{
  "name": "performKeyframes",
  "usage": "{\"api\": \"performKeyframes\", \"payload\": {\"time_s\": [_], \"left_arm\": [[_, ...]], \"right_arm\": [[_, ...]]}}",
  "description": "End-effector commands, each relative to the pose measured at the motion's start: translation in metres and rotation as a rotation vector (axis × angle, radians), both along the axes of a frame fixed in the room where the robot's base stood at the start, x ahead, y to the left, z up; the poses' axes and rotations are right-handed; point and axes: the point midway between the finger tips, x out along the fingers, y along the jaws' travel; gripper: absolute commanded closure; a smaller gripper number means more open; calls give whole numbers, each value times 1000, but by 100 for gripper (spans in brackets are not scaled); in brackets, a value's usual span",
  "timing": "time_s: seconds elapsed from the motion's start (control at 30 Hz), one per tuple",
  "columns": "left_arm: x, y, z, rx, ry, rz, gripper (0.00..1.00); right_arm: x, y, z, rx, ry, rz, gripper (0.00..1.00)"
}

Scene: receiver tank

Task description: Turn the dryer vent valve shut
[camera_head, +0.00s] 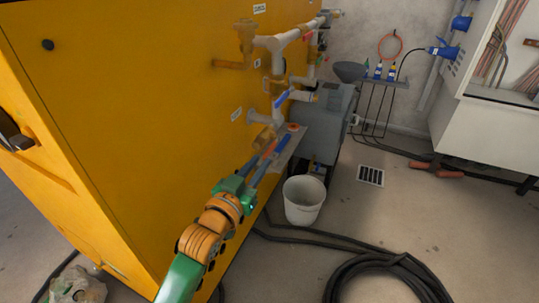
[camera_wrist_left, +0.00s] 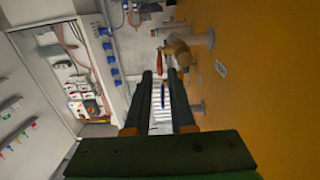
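Several pipes and valves stick out from the orange machine wall, with small white labels too small to read, so I cannot tell which is the dryer vent valve. A blue valve lever (camera_head: 281,99) sits on the lower pipework in the head view, tilted along the pipe. My left gripper (camera_head: 271,150) reaches up from below, under the lower brass fitting and apart from the blue lever. In the left wrist view its two dark fingers (camera_wrist_left: 160,72) stand apart with a gap between them. Small blue and red parts show beyond or in this gap. My right gripper is not in view.
The orange machine (camera_head: 130,110) fills the left. A white bucket (camera_head: 304,200) stands on the floor near my left forearm. A grey tank unit (camera_head: 322,125) stands behind the pipes. Black hose (camera_head: 385,268) lies coiled at the front right.

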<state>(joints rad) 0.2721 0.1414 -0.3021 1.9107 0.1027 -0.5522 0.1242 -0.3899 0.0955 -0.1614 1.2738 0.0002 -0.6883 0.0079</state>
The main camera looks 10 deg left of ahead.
Motion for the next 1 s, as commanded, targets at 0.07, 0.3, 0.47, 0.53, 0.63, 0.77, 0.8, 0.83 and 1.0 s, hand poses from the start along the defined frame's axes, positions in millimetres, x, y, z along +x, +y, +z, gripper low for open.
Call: {"api": "performKeyframes", "payload": {"time_s": [0.07,0.3,0.47,0.53,0.63,0.77,0.8,0.83,1.0], "left_arm": [[12,-4,-2,0,-1,0,78],[47,-15,-2,0,0,0,78],[58,-19,-1,0,1,0,78],[60,-20,-1,0,1,0,78],[60,-20,0,0,1,0,78],[60,-20,0,0,1,0,78],[60,-20,0,0,1,0,88],[60,-20,0,1,2,0,96],[60,-20,0,1,2,0,100]], "right_arm": [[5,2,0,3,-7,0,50],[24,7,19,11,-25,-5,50],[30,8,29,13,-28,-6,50],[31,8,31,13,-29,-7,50],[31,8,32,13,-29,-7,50],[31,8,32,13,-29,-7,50],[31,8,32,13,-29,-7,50],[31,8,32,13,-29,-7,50],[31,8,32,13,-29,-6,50]]}}
